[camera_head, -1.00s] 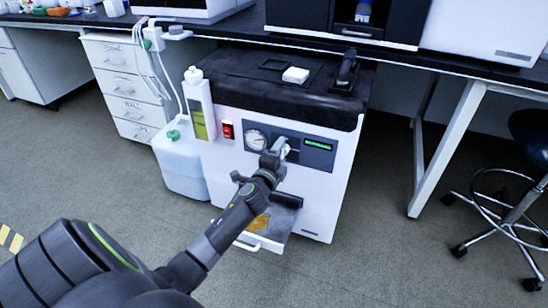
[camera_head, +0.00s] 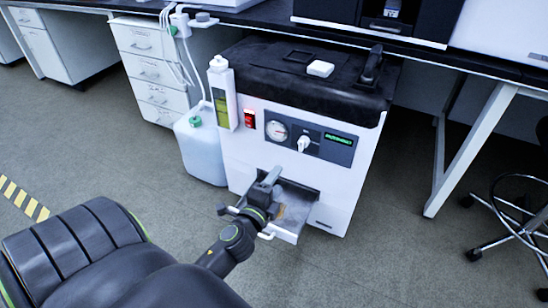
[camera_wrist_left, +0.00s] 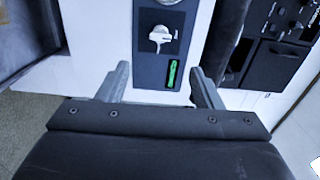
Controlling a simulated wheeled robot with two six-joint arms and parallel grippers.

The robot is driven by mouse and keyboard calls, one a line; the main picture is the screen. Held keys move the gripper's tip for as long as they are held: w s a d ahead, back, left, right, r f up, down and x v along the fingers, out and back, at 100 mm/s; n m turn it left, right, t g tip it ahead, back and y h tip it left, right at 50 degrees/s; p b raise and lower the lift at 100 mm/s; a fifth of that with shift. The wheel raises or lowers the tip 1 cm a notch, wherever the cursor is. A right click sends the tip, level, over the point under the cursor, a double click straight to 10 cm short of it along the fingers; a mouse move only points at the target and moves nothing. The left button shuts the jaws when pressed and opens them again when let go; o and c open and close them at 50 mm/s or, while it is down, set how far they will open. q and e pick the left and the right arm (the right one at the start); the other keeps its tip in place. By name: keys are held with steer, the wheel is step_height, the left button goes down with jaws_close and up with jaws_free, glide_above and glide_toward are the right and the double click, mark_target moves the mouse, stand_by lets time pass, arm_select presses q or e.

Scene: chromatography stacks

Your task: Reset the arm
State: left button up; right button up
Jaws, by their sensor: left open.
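My left gripper (camera_head: 270,176) is in front of the white machine (camera_head: 345,190), over its open lower drawer (camera_head: 289,229). In the left wrist view the gripper (camera_wrist_left: 160,70) has its two fingers spread apart with nothing between them. A pale knob (camera_head: 303,143) on the machine's dark panel stands clear of the fingers, up and to the right in the head view. The knob also shows in the left wrist view (camera_wrist_left: 159,38), beyond the fingertips. My right gripper is not in view.
The panel has a round gauge (camera_head: 276,131) and a lit green display (camera_head: 339,139). A red switch (camera_head: 250,118) is beside it. A white jug (camera_head: 201,150) stands left of the machine. A wheeled stool (camera_head: 515,225) is at the right. The floor in front is open.

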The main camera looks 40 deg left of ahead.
arm_select(q)
steer(key=shift+s+d, duration=0.1)
steer(key=shift+s, duration=0.2)
stand_by(0.4)
